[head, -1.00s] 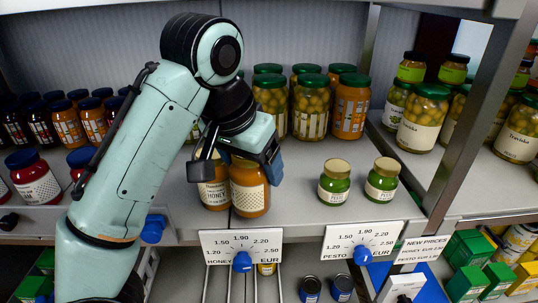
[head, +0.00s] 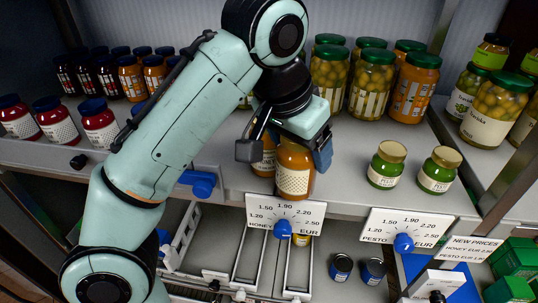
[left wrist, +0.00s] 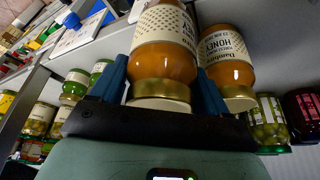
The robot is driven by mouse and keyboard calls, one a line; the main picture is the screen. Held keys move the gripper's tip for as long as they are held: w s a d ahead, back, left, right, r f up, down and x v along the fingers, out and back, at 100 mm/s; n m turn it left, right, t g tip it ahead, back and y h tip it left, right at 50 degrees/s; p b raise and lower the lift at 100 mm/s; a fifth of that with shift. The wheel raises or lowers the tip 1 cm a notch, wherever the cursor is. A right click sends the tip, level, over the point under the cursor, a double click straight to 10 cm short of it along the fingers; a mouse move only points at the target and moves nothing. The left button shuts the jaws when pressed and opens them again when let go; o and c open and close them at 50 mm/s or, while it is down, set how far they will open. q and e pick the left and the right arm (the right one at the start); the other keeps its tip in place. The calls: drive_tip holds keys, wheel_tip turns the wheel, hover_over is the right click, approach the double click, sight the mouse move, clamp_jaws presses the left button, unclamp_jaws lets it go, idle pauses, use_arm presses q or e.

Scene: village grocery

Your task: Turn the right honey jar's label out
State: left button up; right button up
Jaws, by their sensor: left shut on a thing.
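The right honey jar (head: 295,172) stands upright on the shelf near its front edge. A cream label patch with a dotted pattern, no readable lettering, faces the head camera. My left gripper (head: 288,143) is over it from above, with its fingers on either side; its body hides the lid. In the left wrist view, upside down, the jar (left wrist: 165,60) with its gold lid is between the blue fingers. The left honey jar (head: 263,160) stands close beside it, partly hidden by a finger; in the left wrist view its label (left wrist: 226,45) reads HONEY. My right gripper is out of view.
Two green pesto jars (head: 387,165) (head: 438,170) stand to the right, with free shelf between. Large pickle jars (head: 372,85) stand behind. The honey price dial (head: 284,216) and pesto dial (head: 405,230) are on the shelf front. Red-filled jars (head: 98,123) are left.

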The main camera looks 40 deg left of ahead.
use_arm(q)
drive_tip(key=w, duration=0.2)
drive_tip(key=w+f, duration=0.1)
drive_tip(key=w, duration=0.5)
drive_tip(key=shift+w+f+p, duration=0.2)
drive_tip(key=shift+f+p, duration=0.1)
drive_tip(key=shift+p, duration=0.1)
drive_tip(key=shift+w, duration=0.1)
drive_tip(key=n+y, duration=0.1)
drive_tip(key=n, duration=0.3)
drive_tip(key=shift+a+y, duration=0.1)
drive_tip(key=shift+y, duration=0.3)
drive_tip(key=shift+f+n, duration=0.1)
drive_tip(key=shift+n, duration=0.3)
drive_tip(key=shift+a+f, duration=0.1)
drive_tip(key=shift+f, duration=0.05)
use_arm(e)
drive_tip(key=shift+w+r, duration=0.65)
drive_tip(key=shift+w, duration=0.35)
use_arm(q)
drive_tip(key=o, duration=1.5)
drive_tip(key=shift+f, duration=0.1)
